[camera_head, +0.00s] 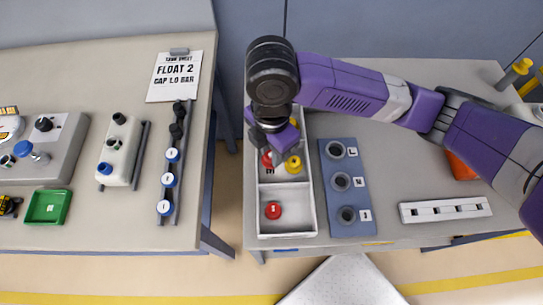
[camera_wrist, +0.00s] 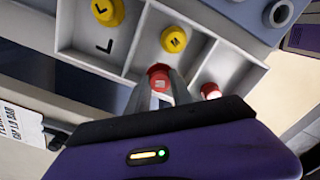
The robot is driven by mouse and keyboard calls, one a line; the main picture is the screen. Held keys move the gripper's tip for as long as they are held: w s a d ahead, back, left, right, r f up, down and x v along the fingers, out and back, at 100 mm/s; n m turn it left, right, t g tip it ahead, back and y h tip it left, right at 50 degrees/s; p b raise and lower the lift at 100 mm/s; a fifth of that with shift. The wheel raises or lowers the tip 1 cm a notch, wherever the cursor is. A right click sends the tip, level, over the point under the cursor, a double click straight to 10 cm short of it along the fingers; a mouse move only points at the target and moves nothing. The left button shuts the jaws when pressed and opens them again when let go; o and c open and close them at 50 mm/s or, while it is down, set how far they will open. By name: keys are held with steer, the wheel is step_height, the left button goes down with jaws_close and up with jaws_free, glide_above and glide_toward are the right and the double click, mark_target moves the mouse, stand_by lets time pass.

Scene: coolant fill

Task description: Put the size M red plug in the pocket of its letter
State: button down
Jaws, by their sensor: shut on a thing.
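My gripper (camera_wrist: 160,88) is shut on a red plug (camera_wrist: 158,72); the mark on its face is too small to read surely. In the head view the held red plug (camera_head: 267,158) shows just below the jaws, over or in the middle pocket of the white tray (camera_head: 315,205). I cannot tell if it touches the floor. A letter that looks like M shows beside it. A yellow plug (camera_head: 292,163) marked M sits in the same pocket, also in the wrist view (camera_wrist: 173,38). A second red plug (camera_head: 273,210) stands in the front pocket.
A yellow plug (camera_wrist: 108,10) lies in the L pocket, partly cut off. A blue board (camera_head: 345,200) with round sockets stands right of the tray, and a white slotted bar (camera_head: 445,210) further right. A left bench (camera_head: 110,80) stands across a gap.

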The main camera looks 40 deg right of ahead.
steer(key=shift+f, duration=1.75)
steer(key=shift+f, duration=0.15)
steer(key=shift+f, duration=0.1)
steer(key=c, duration=1.4)
jaws_free()
